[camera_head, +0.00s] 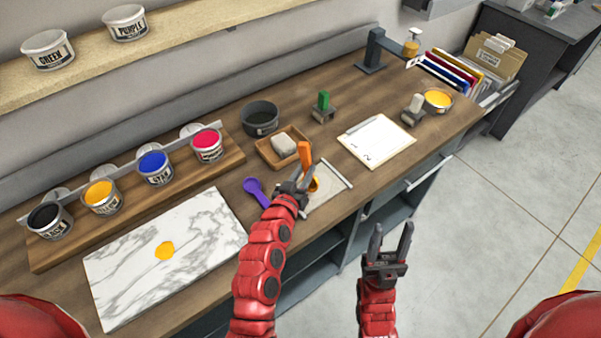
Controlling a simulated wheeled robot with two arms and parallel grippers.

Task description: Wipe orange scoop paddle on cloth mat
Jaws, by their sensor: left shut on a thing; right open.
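The orange scoop (305,155) is held by my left gripper (297,180), with its handle sticking up above the fingers. Its paddle (314,184) shows partly just right of the fingers, over the cloth mat. I cannot tell whether the paddle touches the cloth. The pale cloth mat (330,197) lies near the front edge of the bench, partly hidden by my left gripper and arm. My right gripper (390,242) is open and empty, in front of the bench and away from the mat.
A purple scoop (256,190) lies left of the mat. A wooden tray with a grey block (283,144) stands behind it. A marble slab (165,260) bears a yellow ink blob (165,250). Ink tubs stand on a wooden rack (140,205). White paper (376,140) lies to the right.

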